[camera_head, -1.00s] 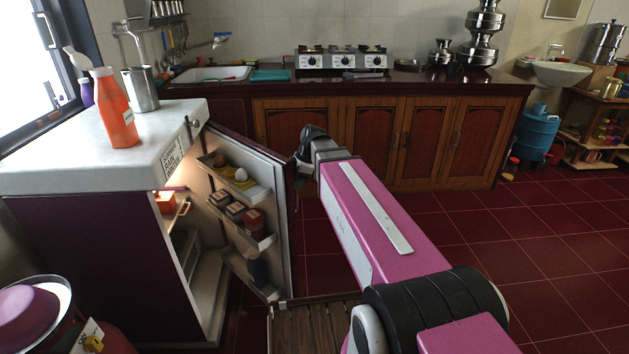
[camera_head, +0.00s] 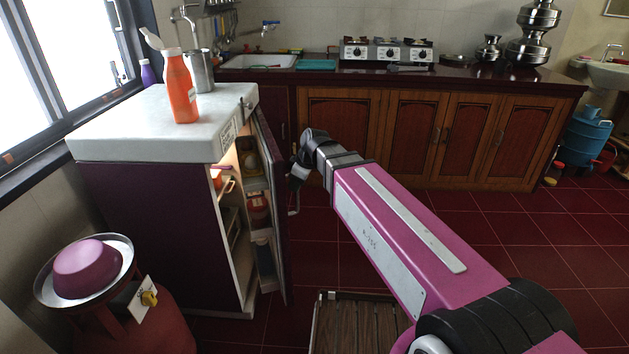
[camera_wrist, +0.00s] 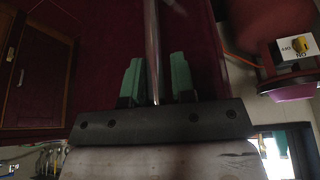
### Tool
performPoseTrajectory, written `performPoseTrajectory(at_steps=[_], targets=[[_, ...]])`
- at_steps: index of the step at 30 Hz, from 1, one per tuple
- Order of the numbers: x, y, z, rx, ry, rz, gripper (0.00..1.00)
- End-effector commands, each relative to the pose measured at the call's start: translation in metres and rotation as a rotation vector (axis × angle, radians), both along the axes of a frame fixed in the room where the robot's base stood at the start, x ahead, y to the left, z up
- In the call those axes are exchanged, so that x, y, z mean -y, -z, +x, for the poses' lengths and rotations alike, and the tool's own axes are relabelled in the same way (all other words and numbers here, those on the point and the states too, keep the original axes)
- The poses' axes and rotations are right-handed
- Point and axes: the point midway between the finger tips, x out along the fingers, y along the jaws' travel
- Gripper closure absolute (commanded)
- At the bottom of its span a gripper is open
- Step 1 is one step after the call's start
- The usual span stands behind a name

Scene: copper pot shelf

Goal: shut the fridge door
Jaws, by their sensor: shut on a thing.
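The fridge (camera_head: 150,215) stands at the left in the head view, with a white top and dark maroon sides. Its door (camera_head: 279,210) is partly open, with a gap showing lit shelves and items in the door racks. My gripper (camera_head: 298,172) is at the outer face of the door. In the wrist view the green-padded fingers of my gripper (camera_wrist: 157,82) stand on either side of a metal bar handle (camera_wrist: 152,40), in front of the maroon door face (camera_wrist: 105,50). The gripper is shut on the handle.
An orange bottle (camera_head: 181,88) and a steel cup (camera_head: 200,70) stand on the fridge top. A red gas cylinder (camera_head: 150,325) with a purple bowl (camera_head: 87,262) above it is at lower left. A wooden slatted stool (camera_head: 360,325) is at the bottom. The floor (camera_head: 560,240) at right is clear.

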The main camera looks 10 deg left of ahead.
Motion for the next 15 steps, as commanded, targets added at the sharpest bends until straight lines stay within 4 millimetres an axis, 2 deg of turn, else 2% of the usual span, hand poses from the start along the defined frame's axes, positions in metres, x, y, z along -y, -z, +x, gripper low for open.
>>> performPoseTrajectory(at_steps=[1, 15], targets=[[-0.015, -0.002, 0.001, 0.009, 0.021, 0.012, 1.0], [-0.103, -0.002, -0.035, 0.01, 0.194, 0.009, 1.0]])
